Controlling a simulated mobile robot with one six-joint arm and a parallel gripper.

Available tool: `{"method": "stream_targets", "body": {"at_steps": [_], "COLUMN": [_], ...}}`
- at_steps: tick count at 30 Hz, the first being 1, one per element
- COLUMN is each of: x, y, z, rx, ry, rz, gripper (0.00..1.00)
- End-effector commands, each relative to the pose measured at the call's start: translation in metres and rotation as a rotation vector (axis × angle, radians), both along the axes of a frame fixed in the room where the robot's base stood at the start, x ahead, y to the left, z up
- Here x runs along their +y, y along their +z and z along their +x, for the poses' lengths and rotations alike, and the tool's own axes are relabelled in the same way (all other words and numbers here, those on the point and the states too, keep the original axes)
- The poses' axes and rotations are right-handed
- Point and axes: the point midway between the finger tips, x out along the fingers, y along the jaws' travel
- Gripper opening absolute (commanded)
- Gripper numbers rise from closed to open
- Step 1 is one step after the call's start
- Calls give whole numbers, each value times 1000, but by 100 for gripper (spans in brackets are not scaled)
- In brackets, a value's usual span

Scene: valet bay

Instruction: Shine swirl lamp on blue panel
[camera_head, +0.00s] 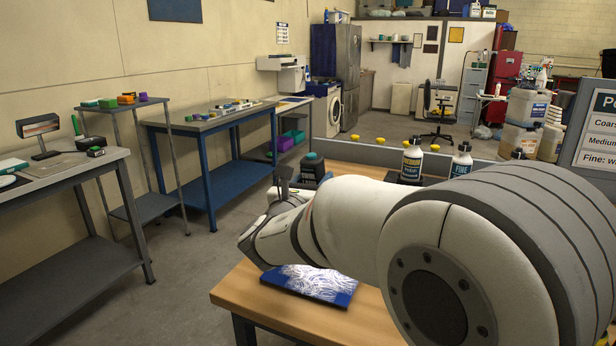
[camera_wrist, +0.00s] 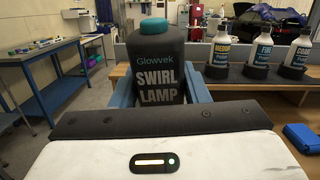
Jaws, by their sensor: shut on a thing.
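The swirl lamp (camera_wrist: 158,80) is a dark grey block with a teal cap, labelled "Glowvek SWIRL LAMP", upright in the wrist view. My gripper (camera_wrist: 160,98) is shut on it, with blue fingers at its sides. In the head view the lamp (camera_head: 312,166) shows beyond my wrist, above the wooden bench. The blue panel (camera_head: 318,284) lies flat on the bench near its left front edge, covered in bright white swirl marks. My arm hides part of it, and the lamp is farther back than the panel.
Polish bottles (camera_head: 412,160) stand in dark holders on the wooden bench (camera_head: 250,293); several show in the wrist view. A blue object (camera_wrist: 303,137) lies at right there. A sign (camera_head: 596,130) stands at right.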

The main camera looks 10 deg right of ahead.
Motion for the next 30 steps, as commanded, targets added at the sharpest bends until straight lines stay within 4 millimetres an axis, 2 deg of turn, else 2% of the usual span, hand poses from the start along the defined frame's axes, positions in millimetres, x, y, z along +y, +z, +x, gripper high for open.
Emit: {"method": "stream_targets", "body": {"at_steps": [5,19,30], "x": [2,-1,-1], "y": [-3,-44,-47], "z": [-1,-1,-1], "rx": [0,-2,-2], "ry": [2,-2,-4], "rz": [-3,-3,-3], "gripper": [15,15,15]}}
